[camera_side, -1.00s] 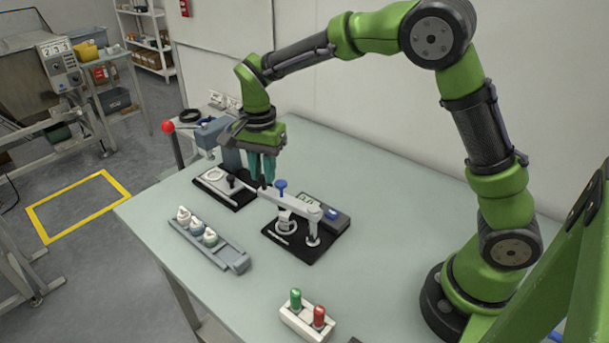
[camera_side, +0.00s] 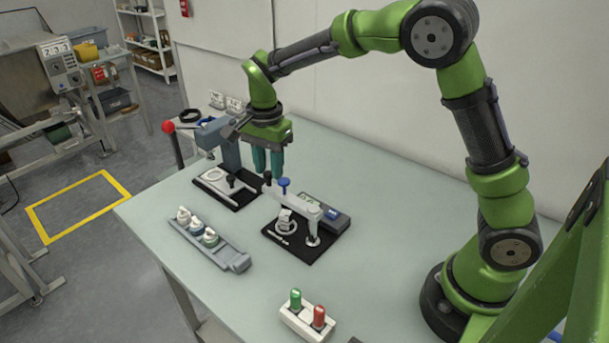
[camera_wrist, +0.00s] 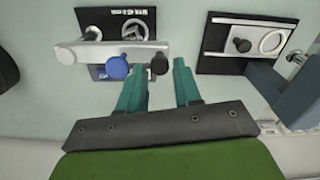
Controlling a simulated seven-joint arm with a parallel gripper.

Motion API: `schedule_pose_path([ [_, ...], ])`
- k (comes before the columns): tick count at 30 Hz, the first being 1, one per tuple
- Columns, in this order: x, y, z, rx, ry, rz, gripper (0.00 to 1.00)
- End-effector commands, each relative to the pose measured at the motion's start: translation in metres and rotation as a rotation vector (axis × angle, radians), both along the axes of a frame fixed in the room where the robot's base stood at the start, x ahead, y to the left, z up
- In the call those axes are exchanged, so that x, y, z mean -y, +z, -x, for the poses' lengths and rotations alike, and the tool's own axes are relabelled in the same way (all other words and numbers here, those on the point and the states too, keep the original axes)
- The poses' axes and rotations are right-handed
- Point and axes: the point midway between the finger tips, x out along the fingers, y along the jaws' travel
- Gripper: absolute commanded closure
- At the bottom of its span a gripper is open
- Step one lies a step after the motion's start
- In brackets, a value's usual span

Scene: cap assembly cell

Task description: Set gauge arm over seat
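The gauge stands on a black base plate (camera_side: 318,249). Its pale gauge arm (camera_side: 300,200) runs from a post at the right, with a blue knob (camera_side: 284,187) on it and a black knob (camera_side: 267,177) at its free end. The wrist view shows the black knob (camera_wrist: 158,64) between the fingertips' lines, untouched.
A grey display box (camera_side: 325,209) sits behind the gauge. A second black plate (camera_side: 237,206) with a ring and a grey press (camera_side: 229,150) is to the left. A grey rack (camera_side: 236,261) with several small caps and a green-and-red button box (camera_side: 307,318) stand in front.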

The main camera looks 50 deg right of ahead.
Motion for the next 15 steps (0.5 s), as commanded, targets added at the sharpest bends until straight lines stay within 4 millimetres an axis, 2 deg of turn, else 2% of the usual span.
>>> schedule_pose_path([
  [8,-0.002,0.002,0.000,0.000,0.005,-0.001,0.67],
  [11,-0.002,0.013,-0.001,0.003,0.006,-0.001,0.67],
  [15,-0.002,0.041,-0.001,0.005,0.005,-0.001,0.67],
])
